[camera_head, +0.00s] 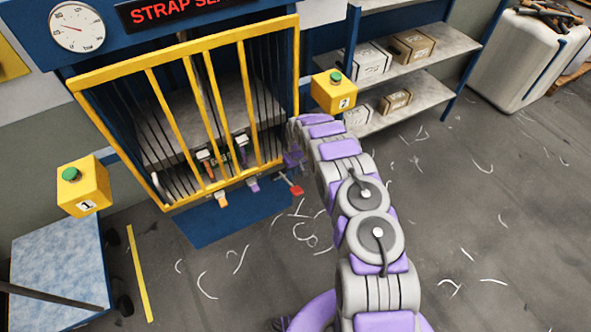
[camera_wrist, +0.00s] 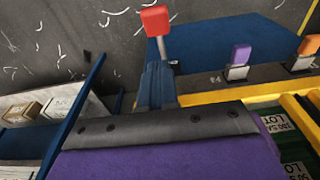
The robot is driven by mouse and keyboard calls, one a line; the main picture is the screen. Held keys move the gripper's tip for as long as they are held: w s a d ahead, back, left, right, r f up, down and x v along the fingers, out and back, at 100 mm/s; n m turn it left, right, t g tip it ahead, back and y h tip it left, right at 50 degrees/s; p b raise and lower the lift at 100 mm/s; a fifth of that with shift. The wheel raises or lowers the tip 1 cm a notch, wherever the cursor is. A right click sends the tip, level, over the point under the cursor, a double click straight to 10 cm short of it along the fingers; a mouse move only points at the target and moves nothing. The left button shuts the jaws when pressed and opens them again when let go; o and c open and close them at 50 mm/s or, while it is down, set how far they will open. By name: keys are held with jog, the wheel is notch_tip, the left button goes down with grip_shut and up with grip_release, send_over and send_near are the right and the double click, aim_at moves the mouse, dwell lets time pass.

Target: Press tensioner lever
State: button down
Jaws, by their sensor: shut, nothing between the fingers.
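A lever with a red block handle (camera_head: 297,190) on a silver rod sticks out at the lower right corner of the strap machine. In the wrist view the red handle (camera_wrist: 155,20) stands just beyond my gripper (camera_wrist: 158,68), with its rod running down behind the fingertips. The fingers are shut and empty; whether they touch the rod I cannot tell. In the head view my gripper (camera_head: 292,160) is just above the red lever, partly hidden by my arm. A purple-handled lever (camera_wrist: 240,54) and an orange-handled lever (camera_wrist: 309,45) stand to the right in the wrist view.
The yellow barred guard (camera_head: 155,92) covers the machine front. Yellow button boxes (camera_head: 334,92) (camera_head: 84,187) flank it. A shelf with boxes (camera_head: 415,75) stands to the right. A blue mat (camera_head: 225,220) lies below; the floor around has scattered strap scraps.

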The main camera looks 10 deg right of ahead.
jog(key=b, duration=0.2)
send_over(296, 190)
jog(key=w, duration=0.1)
jog(key=f, duration=0.7)
jog(key=shift+w+a+f, duration=0.2)
jog(key=shift+a+f, duration=0.05)
jog(key=f, duration=0.1)
jog(key=s+f, duration=0.1)
jog(key=f, duration=0.1)
jog(key=shift+s+d, duration=0.2)
jog(key=shift+d, duration=0.05)
jog(key=shift+s+f, duration=0.1)
jog(key=shift+f, duration=0.05)
